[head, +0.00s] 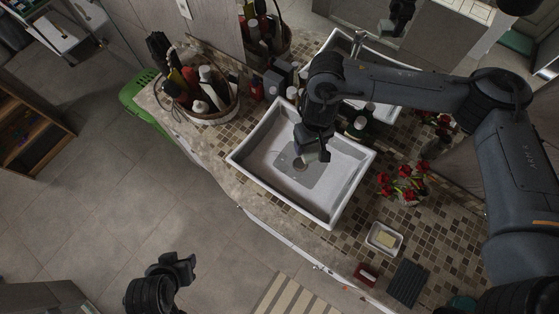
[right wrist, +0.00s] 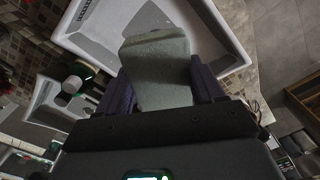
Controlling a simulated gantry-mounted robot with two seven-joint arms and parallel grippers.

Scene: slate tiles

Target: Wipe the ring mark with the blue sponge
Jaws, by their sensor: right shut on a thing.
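My right gripper (head: 314,151) is over the white rectangular basin (head: 343,205), pointing down into it. It is shut on a flat grey-green block, which looks like the sponge (right wrist: 158,70). In the right wrist view the block sits between the two dark fingers and sticks out past them. Its colour looks more grey-green than blue.
A basket of bottles (head: 207,103) stands left of the basin. Dark bottles stand behind it, near the tap (head: 357,42). Red flowers (head: 404,184), a soap dish (head: 384,238), a red object (head: 366,274) and a dark ribbed mat (head: 407,283) are on the right counter.

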